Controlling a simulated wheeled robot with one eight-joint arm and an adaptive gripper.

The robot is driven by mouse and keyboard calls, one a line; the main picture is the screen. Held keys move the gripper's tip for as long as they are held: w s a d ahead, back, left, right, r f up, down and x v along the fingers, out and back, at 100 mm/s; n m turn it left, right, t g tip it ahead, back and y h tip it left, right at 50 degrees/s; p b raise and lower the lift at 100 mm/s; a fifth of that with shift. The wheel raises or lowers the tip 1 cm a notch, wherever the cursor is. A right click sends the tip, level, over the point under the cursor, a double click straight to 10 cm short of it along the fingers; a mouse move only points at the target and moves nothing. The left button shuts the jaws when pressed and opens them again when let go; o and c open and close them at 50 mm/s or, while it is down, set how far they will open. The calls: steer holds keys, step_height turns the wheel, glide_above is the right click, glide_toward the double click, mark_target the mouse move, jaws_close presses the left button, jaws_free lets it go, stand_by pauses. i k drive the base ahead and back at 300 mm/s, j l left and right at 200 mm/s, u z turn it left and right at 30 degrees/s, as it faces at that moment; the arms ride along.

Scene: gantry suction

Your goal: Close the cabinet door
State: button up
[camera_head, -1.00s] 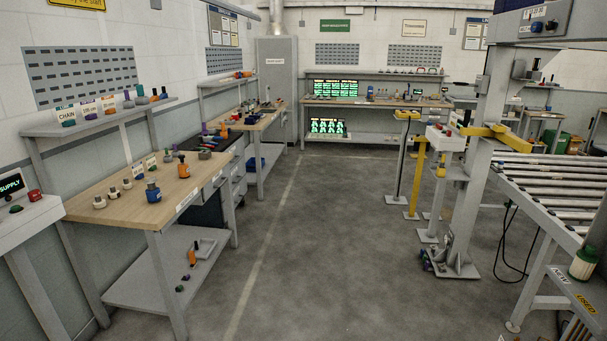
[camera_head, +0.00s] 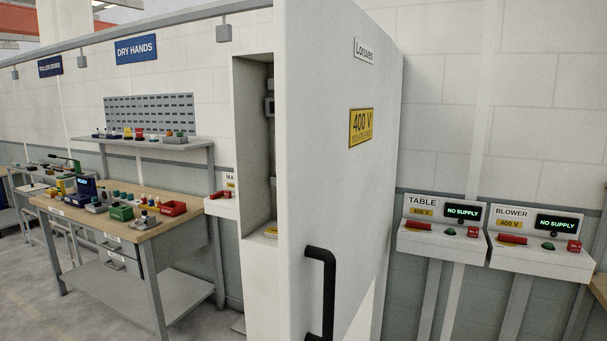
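A tall pale grey cabinet (camera_head: 257,140) stands against the wall, and its open inside shows as a narrow strip. Its door (camera_head: 340,190) stands open, swung out toward me, and fills the middle of the view. The door bears a yellow "400 V" label (camera_head: 361,128), a white name plate (camera_head: 365,50) and a black bar handle (camera_head: 323,290) low on its near edge. The handle's bottom end is cut off by the frame. The cabinet's right part is hidden behind the door. My gripper is not in view.
Right of the door, a TABLE control box (camera_head: 439,243) and a BLOWER control box (camera_head: 541,255) stick out from the wall. A small box with a red switch (camera_head: 221,205) is left of the cabinet. A workbench (camera_head: 150,232) with several parts stands further left.

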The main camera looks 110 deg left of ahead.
mark_target(332, 61)
steer(key=u, duration=3.25)
steer(key=i+j+u, duration=0.1)
steer(key=i, duration=0.3)
